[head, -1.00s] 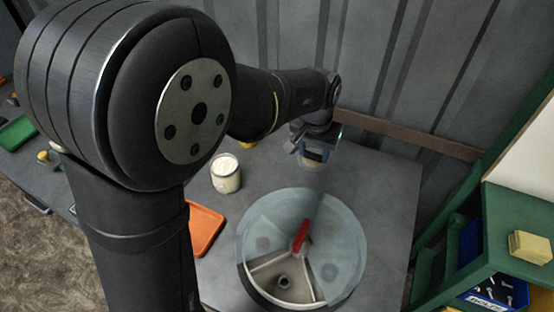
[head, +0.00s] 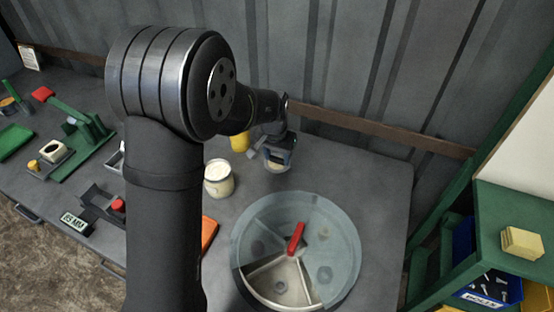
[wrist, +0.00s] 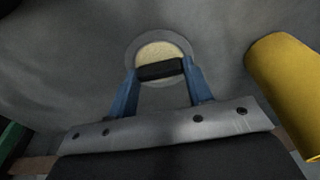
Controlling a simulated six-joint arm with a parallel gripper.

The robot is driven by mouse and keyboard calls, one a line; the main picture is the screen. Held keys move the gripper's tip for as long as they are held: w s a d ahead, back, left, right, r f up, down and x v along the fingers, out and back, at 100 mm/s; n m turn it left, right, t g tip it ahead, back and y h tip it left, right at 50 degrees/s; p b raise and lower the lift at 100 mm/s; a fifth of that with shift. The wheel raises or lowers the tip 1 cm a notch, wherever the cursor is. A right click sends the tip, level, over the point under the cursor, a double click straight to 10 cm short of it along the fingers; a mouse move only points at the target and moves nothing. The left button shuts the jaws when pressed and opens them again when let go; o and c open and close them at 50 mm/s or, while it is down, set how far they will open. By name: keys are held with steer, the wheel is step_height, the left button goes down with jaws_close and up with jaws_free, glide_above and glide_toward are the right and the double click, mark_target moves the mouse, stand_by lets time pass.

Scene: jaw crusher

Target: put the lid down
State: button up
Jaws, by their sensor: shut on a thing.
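My gripper (head: 277,158) is above the grey table, to the right of and a little behind an open jar (head: 219,178) with cream contents. In the wrist view its blue fingers (wrist: 160,72) are shut on the black handle of a round lid (wrist: 158,49). The lid has a pale cream middle and a grey rim. In the head view the lid is small and partly hidden by the gripper, so I cannot tell its exact height above the table.
A round divided tray (head: 243,277) with a clear cover and red handle (head: 296,238) stands in front. A yellow cylinder (head: 240,142) is behind the jar and close to the gripper in the wrist view (wrist: 287,88). Bare table lies right of the gripper.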

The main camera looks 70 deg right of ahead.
mark_target(275, 167)
steer(key=shift+f, duration=1)
steer(key=shift+f, duration=0.15)
steer(key=o, duration=0.9)
steer(key=shift+o, duration=0.2)
step_height(275, 167, up, 12)
steer(key=a, duration=0.1)
steer(key=shift+a, duration=0.4)
